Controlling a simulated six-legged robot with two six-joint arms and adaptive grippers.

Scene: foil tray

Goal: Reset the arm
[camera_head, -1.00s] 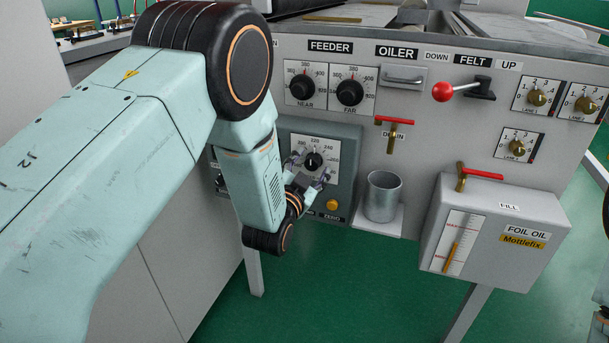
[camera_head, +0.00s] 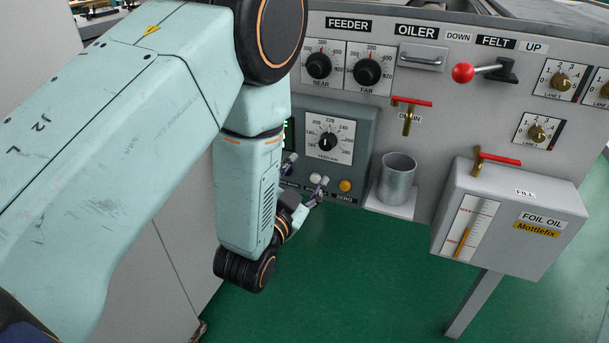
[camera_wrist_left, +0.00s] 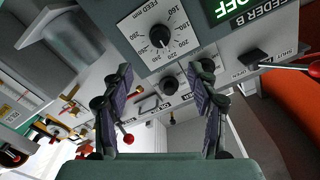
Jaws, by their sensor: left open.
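My left arm (camera_head: 110,130) comes in from the left of the head view and hides part of the grey-green control panel (camera_head: 372,120). My left gripper (camera_head: 306,174) is open and empty, with its fingers just below the panel's feed dial (camera_head: 327,142), clear of the knob. In the left wrist view the two purple-padded fingers of the gripper (camera_wrist_left: 161,88) stand wide apart with nothing between them. The dial's black knob (camera_wrist_left: 160,37) shows beyond them. My right gripper is out of view.
A metal cup (camera_head: 397,180) stands on a small shelf right of the panel. The foil oil box (camera_head: 510,215) juts out farther right. A red-knobbed lever (camera_head: 463,73) and a red-handled drain tap (camera_head: 410,103) stick out above. Green floor (camera_head: 350,270) below is clear.

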